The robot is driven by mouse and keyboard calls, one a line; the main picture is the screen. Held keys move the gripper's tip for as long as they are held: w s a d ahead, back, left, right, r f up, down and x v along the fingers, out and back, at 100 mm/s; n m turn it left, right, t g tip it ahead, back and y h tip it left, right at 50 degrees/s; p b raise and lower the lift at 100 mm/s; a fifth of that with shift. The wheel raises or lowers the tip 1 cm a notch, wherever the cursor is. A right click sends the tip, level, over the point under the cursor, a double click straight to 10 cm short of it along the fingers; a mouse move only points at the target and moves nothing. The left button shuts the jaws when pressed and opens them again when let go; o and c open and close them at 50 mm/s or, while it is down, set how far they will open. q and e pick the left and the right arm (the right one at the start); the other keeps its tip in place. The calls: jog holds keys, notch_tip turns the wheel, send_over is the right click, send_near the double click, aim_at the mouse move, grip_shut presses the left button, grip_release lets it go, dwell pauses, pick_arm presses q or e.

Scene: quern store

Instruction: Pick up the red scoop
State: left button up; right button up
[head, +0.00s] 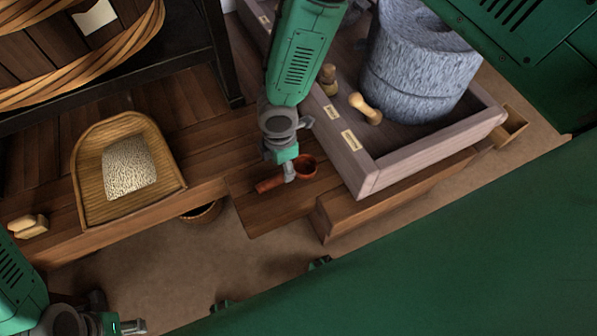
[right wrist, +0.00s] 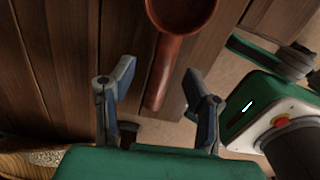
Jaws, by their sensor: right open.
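The red scoop (head: 270,184) lies on the brown wooden boards in the middle of the head view, its bowl to the right and its handle to the left. My right gripper (head: 289,176) is directly over it and hides part of it. In the right wrist view the scoop (right wrist: 163,72) has its bowl at the top edge, and its handle runs down between the two open fingers of my right gripper (right wrist: 157,80). My left gripper (head: 133,326) is at the bottom left of the head view, away from the scoop.
A woven tray (head: 88,180) of grain stands left of the scoop. A wooden-walled bin (head: 372,178) with a grey millstone (head: 415,75) and a small wooden tool (head: 366,108) is to the right. A basket (head: 203,213) sits below the boards' edge. Bare floor lies in front.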

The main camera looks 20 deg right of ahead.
aim_at(280, 176)
jog(key=f, duration=0.1)
jog(key=f+b, duration=0.1)
jog(key=f, duration=0.1)
jog(key=a+f+b, duration=0.1)
jog(key=f, duration=0.1)
jog(key=shift+s+f, duration=0.1)
jog(key=shift+s, duration=0.15)
grip_shut()
